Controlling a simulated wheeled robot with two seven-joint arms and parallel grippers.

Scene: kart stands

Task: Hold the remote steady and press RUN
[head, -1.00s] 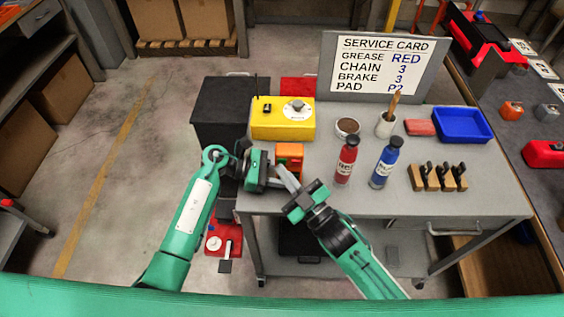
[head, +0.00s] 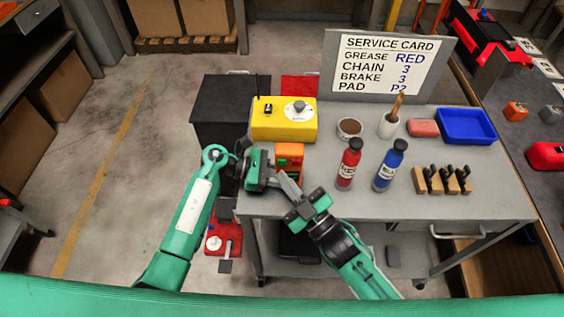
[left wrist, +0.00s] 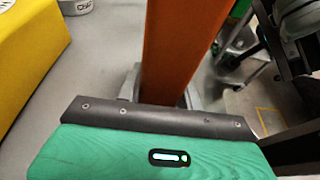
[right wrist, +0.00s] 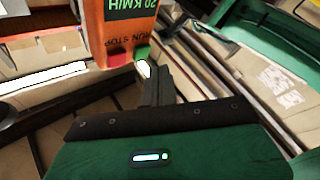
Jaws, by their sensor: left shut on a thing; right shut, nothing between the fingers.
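The orange remote (head: 289,154) is in my left gripper (head: 271,168), beside the table's left front part. In the left wrist view its orange body (left wrist: 183,45) stands between the fingers. The right wrist view shows the remote's face (right wrist: 125,22) upside down, with a "20 KM/H" display, RUN and STOP lettering, a red button (right wrist: 118,60) and a green button (right wrist: 142,52) under RUN. My right gripper (head: 281,177) is shut and empty. Its fingertips (right wrist: 150,73) are right by the green button; I cannot tell whether they touch it.
A yellow box (head: 284,121) with a dial stands behind the remote on the grey table (head: 330,206). A red bottle (head: 348,167) and a blue bottle (head: 388,168) stand to the right of my right gripper. The service card (head: 388,64) stands at the back.

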